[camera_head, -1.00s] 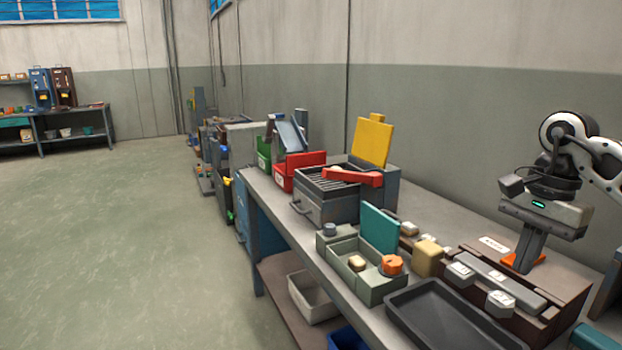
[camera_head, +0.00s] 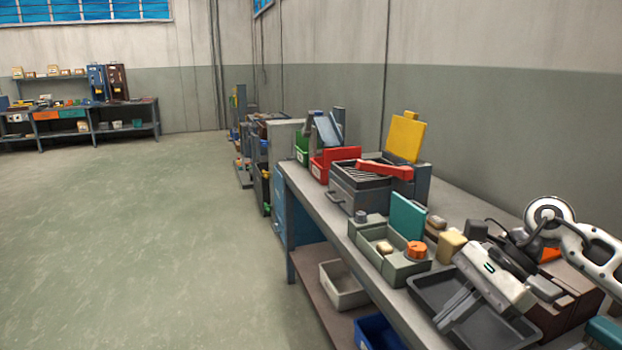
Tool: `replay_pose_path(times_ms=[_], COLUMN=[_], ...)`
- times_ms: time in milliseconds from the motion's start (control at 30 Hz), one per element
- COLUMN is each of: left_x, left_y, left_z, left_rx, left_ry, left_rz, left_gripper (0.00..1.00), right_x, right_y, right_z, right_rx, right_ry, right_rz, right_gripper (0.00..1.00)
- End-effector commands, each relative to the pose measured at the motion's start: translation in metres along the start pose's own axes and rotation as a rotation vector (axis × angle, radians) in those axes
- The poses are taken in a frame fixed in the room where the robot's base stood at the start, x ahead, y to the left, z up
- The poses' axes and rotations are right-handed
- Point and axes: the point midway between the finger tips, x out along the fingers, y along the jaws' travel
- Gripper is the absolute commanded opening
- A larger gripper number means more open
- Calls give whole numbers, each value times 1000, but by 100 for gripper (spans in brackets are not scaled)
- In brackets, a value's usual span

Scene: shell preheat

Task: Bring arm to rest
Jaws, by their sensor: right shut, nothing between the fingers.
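My right arm comes in from the right edge. Its right gripper (camera_head: 448,324) points down and to the left over the black tray (camera_head: 520,338) on the workbench (camera_head: 330,212). The fingers are together with nothing between them. I cannot tell whether the fingertips touch the tray. The arm hides part of the dark brown fixture (camera_head: 572,306) behind it. My left gripper is not in view.
A grey-green divided box (camera_head: 402,272) with an orange knob-like piece (camera_head: 417,249) stands left of the gripper. Farther along are a grey drawer unit (camera_head: 357,197) with a red handle and a red bin (camera_head: 320,165). Open floor lies left.

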Motion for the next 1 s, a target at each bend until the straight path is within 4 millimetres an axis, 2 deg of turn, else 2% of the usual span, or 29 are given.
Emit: replay_pose_path(times_ms=[33, 133, 200, 267, 300, 367, 433, 533, 600, 633, 700, 800, 900, 1000], left_x=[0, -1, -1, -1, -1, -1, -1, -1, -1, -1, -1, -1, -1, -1], left_y=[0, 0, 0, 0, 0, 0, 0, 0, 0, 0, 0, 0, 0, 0], left_z=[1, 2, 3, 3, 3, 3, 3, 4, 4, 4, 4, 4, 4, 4], left_rx=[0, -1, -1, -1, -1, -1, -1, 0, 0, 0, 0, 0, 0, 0], left_ry=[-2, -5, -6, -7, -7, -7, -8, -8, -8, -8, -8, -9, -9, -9], left_rz=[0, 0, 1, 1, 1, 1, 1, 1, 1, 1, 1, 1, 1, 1], left_gripper=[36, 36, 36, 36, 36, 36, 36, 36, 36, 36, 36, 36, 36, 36], right_x=[28, 77, 97, 105, 107, 109, 114, 134, 158, 168, 191, 218, 235, 243], right_y=[3, 7, 8, 6, 3, -1, -4, 6, 27, 39, 68, 108, 136, 152], right_z=[18, 70, 104, 123, 129, 128, 112, 66, 27, 12, -16, -39, -50, -54], right_rx=[53, 266, 499, 731, 901, 1170, 1501, 2026, 2416, -2396, -2205, -1991, -1851, -1781], right_ry=[-119, -453, -719, -937, -1077, -1272, -1479, -1747, -1909, 1835, 1586, 1337, 1188, 1116], right_rz=[4, 1, 14, 37, 59, 99, 153, 241, 303, -306, -284, -254, -232, -220], right_gripper=[0, 0, 0, 0, 0, 0, 0, 0, 0, 0, 0, 0, 0, 0])
